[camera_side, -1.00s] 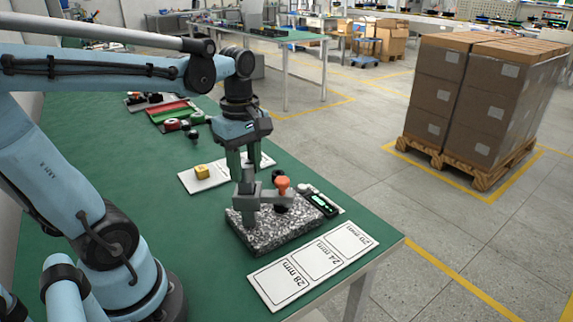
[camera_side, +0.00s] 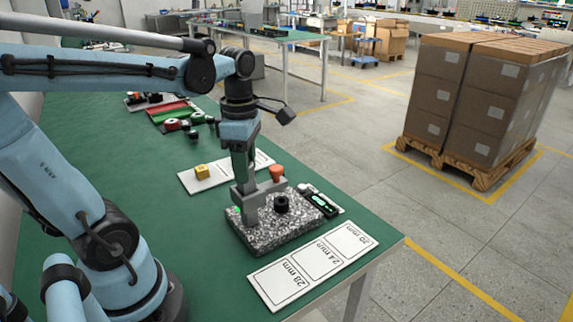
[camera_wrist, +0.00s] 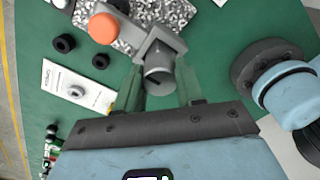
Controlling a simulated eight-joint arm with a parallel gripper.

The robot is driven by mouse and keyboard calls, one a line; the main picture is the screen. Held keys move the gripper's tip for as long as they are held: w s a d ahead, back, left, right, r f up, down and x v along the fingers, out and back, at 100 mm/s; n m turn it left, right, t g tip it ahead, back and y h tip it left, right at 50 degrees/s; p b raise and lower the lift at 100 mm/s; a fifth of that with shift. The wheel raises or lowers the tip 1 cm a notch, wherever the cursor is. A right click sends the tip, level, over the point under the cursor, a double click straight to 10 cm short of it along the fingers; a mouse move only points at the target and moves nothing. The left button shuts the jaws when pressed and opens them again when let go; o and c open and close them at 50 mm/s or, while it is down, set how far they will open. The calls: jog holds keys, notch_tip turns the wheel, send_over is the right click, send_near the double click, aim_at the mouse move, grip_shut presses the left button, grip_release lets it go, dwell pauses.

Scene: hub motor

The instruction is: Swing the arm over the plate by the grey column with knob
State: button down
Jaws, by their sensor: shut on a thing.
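A speckled granite plate (camera_side: 262,238) stands near the front edge of the green bench. A grey column (camera_side: 247,205) rises from its left part, with a grey arm that carries an orange knob (camera_side: 276,172). The orange knob also shows in the wrist view (camera_wrist: 103,28). My gripper (camera_side: 243,182) is over the column, pointing down. In the wrist view my gripper (camera_wrist: 160,85) has its fingers closed on the column's round grey knob (camera_wrist: 158,77). A black round part (camera_side: 281,204) stands on the plate, clear of the orange knob in the side view.
A white card (camera_side: 312,266) marked 28, 24 and 20 mm lies in front of the plate. A black device with a green display (camera_side: 320,203) lies to its right. A white card with a yellow block (camera_side: 202,172) and red and green items (camera_side: 172,112) lie behind.

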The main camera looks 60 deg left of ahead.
dwell(0.4)
jog(key=c, duration=0.7)
grip_release()
jog(key=shift+r, duration=0.15)
notch_tip(320, 180, up, 12)
